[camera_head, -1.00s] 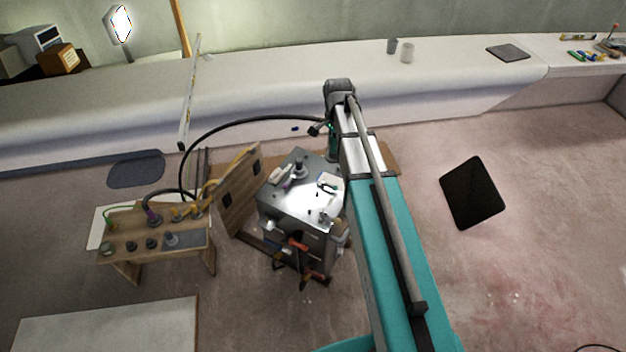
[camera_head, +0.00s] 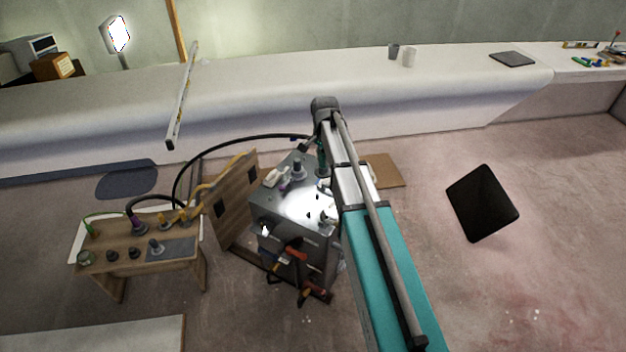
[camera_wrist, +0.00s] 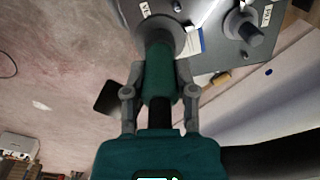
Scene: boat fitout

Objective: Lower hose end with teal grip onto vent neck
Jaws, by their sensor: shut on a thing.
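My gripper (camera_wrist: 160,78) is shut around the teal grip (camera_wrist: 158,68) of a black hose, one finger on each side. In the head view the teal grip (camera_head: 321,160) hangs below my wrist, upright over the right part of the grey metal tank (camera_head: 272,212). In the wrist view the hose end points at a round grey flange on the tank top (camera_wrist: 183,42), beside a partly hidden label starting "VE" (camera_wrist: 145,9). The grip covers most of the neck there. I cannot tell whether the hose end touches it.
Another grey neck (camera_wrist: 250,33) stands on the tank top; it also shows in the head view (camera_head: 298,171). The black hose (camera_head: 225,142) arches left to a wooden bench (camera_head: 190,262) with several fittings. A wooden panel (camera_head: 228,205) leans beside the tank.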

